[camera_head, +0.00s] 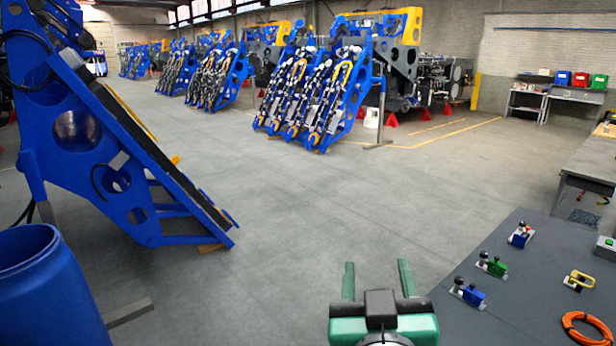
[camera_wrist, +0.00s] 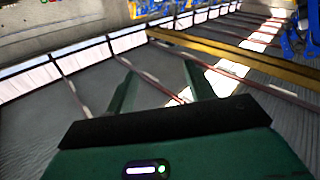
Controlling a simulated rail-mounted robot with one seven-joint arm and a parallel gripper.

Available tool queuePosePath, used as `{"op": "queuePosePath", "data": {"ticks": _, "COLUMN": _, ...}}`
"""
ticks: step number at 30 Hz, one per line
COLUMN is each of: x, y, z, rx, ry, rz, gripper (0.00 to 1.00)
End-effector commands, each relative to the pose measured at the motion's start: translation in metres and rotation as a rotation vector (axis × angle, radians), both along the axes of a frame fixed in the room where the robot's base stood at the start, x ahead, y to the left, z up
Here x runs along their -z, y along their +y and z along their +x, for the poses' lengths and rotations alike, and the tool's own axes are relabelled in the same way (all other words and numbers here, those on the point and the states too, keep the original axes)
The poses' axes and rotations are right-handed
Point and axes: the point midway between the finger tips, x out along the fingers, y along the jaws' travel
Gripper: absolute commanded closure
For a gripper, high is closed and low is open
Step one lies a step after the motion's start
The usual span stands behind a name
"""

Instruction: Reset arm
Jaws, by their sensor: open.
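My gripper (camera_head: 377,280) is at the bottom middle of the head view, green with a black middle part. Its two fingers stand apart with nothing between them. In the wrist view the open fingers of my gripper (camera_wrist: 160,85) reach toward a tilted scene of roof, beams and windows. The gripper is left of the dark table (camera_head: 480,310) and touches nothing that I can see.
The dark table bears blue (camera_head: 470,294), green (camera_head: 493,265) and red-blue (camera_head: 521,235) small parts, a yellow shackle (camera_head: 578,281) and an orange cable coil (camera_head: 587,328). A blue barrel (camera_head: 50,290) and blue frame (camera_head: 95,130) stand left. Open floor (camera_head: 290,200) lies between.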

Motion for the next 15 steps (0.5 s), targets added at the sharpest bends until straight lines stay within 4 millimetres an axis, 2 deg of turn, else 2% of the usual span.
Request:
{"op": "queuePosePath", "data": {"ticks": 1, "x": -0.029, "y": 0.028, "z": -0.021, "rx": -0.043, "ry": -0.102, "rz": 0.013, "gripper": 0.47}}
{"op": "queuePosePath", "data": {"ticks": 3, "x": -0.07, "y": 0.062, "z": -0.058, "rx": -0.103, "ry": -0.254, "rz": 0.039, "gripper": 0.47}}
{"op": "queuePosePath", "data": {"ticks": 5, "x": -0.101, "y": 0.088, "z": -0.095, "rx": -0.157, "ry": -0.382, "rz": 0.069, "gripper": 0.47}}
{"op": "queuePosePath", "data": {"ticks": 6, "x": -0.12, "y": 0.103, "z": -0.122, "rx": -0.194, "ry": -0.468, "rz": 0.09, "gripper": 0.47}}
{"op": "queuePosePath", "data": {"ticks": 8, "x": -0.152, "y": 0.12, "z": -0.163, "rx": -0.247, "ry": -0.583, "rz": 0.124, "gripper": 0.47}}
{"op": "queuePosePath", "data": {"ticks": 9, "x": -0.2, "y": 0.115, "z": -0.154, "rx": -0.235, "ry": -0.562, "rz": 0.123, "gripper": 0.47}}
{"op": "queuePosePath", "data": {"ticks": 12, "x": -0.251, "y": 0.115, "z": -0.152, "rx": -0.237, "ry": -0.556, "rz": 0.129, "gripper": 0.47}}
{"op": "queuePosePath", "data": {"ticks": 15, "x": -0.286, "y": 0.115, "z": -0.151, "rx": -0.24, "ry": -0.553, "rz": 0.134, "gripper": 0.47}}
